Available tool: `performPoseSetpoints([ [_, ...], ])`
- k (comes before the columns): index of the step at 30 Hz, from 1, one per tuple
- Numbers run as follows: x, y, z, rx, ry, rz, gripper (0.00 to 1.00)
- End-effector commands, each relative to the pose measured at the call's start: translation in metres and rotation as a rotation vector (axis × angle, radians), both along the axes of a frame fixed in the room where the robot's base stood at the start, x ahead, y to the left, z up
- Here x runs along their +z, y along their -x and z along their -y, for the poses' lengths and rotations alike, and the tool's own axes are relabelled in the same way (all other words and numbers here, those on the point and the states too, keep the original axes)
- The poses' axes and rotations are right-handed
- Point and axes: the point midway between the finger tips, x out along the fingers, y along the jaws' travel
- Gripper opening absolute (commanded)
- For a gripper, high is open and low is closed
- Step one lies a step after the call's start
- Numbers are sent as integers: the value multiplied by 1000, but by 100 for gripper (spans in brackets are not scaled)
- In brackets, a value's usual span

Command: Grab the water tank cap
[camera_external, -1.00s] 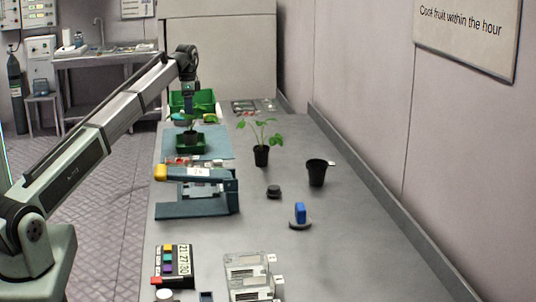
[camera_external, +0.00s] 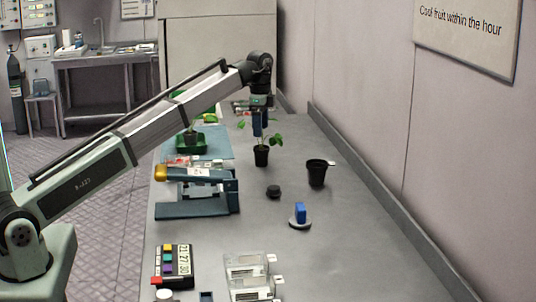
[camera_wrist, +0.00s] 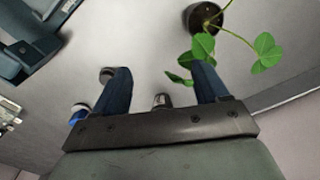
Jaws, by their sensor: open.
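Two small things on the bench could be the water tank cap, and I cannot tell which: a low black round piece (camera_external: 273,191) and a grey disc with a blue upright grip (camera_external: 299,215). In the wrist view the black piece (camera_wrist: 106,74) lies beside the left finger, and the blue-gripped piece (camera_wrist: 80,110) is partly hidden at lower left. My gripper (camera_external: 259,132) is above the bench by the potted plant (camera_external: 261,156), behind both pieces. In the wrist view its fingers (camera_wrist: 161,78) are apart with nothing between them.
An empty black pot (camera_external: 317,173) stands right of the black piece. A blue press-like device (camera_external: 195,210) is on the left. Green trays and another plant are farther back. Clear boxes (camera_external: 250,272) and a timer (camera_external: 178,265) are in front. The right side of the bench is clear.

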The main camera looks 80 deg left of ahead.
Motion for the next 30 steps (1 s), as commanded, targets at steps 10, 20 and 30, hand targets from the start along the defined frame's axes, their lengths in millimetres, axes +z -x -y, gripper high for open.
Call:
performPoseSetpoints([
  [10,0,-36,126,-174,-23,2,73],
  [20,-3,-30,190,-468,-63,-7,73],
  [30,-8,-12,187,-871,-102,-42,73],
])
